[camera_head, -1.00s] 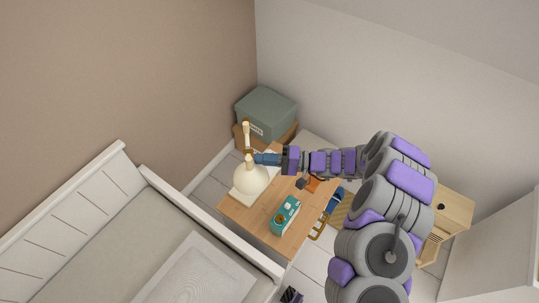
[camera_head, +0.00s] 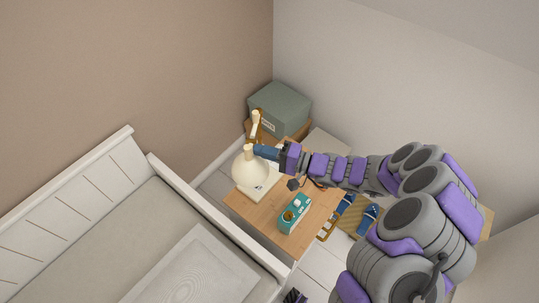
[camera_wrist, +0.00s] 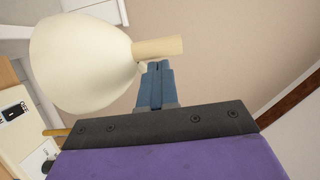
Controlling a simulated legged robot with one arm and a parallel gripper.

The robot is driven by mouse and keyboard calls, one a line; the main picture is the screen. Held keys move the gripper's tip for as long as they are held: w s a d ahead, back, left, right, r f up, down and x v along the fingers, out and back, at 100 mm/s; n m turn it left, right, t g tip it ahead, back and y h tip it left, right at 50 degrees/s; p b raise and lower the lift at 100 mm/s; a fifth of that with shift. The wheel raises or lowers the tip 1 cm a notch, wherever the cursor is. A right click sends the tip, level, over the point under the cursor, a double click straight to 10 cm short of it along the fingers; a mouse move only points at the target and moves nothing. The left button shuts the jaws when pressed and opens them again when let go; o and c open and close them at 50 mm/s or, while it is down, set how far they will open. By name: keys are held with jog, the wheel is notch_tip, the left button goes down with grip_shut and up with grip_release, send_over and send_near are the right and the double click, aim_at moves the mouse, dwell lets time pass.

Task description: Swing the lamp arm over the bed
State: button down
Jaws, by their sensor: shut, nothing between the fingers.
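In the wrist view the shade (camera_wrist: 85,62) fills the upper left, with the pale knob pointing right. My gripper (camera_head: 257,150) has its blue fingers together and empty, right beside the shade's knob. In the wrist view the fingertips (camera_wrist: 158,66) are just below the knob; whether they touch is unclear. The bed (camera_head: 150,235) lies at lower left.
A teal device (camera_head: 295,213) stands on the desk near the front. A green-grey box (camera_head: 280,106) stands on a brown one in the corner behind the lamp. The bed's raised side rail (camera_head: 215,217) runs between mattress and desk. Blue slippers (camera_head: 362,218) lie right of the desk.

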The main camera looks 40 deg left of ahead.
jog(key=shift+s+a+t+b, duration=0.25)
jog(key=shift+s+t+b, duration=0.05)
jog(key=shift+s+b, duration=0.15)
jog(key=shift+r+m, duration=0.1)
jog(key=shift+m, duration=0.2)
jog(key=shift+s, duration=0.1)
jog(key=p+v, duration=0.3)
jog(key=v, duration=1.4)
jog(key=shift+d+f, duration=0.25)
